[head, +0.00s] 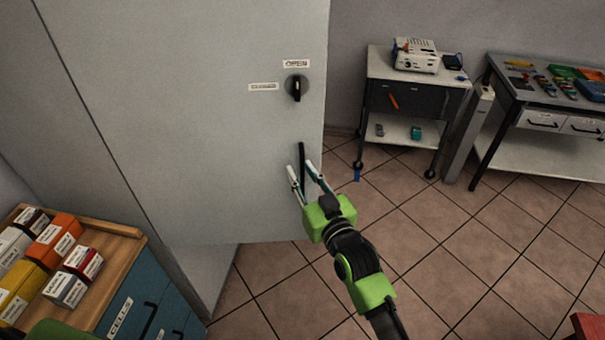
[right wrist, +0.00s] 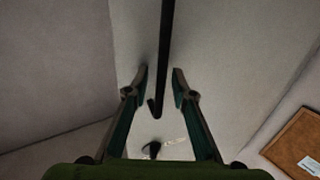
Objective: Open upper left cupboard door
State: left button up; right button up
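The grey cupboard door (head: 225,150) fills the upper left of the head view. Its black vertical bar handle (head: 302,155) is near the right edge, below a black knob (head: 297,88) that points vertically. The knob has an "OPEN" label above it and another label to its left. My right gripper (head: 301,168) is open at the handle's lower part. In the right wrist view, the handle (right wrist: 163,55) runs between the spread fingers (right wrist: 160,73), with visible gaps on both sides. I cannot tell whether the door is ajar. My left gripper is not in view.
A wooden-topped blue drawer cabinet (head: 130,235) with several labelled boxes stands at lower left. A white cart (head: 400,130) and a workbench (head: 540,150) stand at the back right. The tiled floor (head: 460,245) is clear in the middle. A red object (head: 588,326) shows at the lower right corner.

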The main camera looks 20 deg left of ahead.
jog(key=shift+s+d+f, duration=0.1)
jog(key=v, duration=1.1)
jog(key=shift+s+d, duration=0.3)
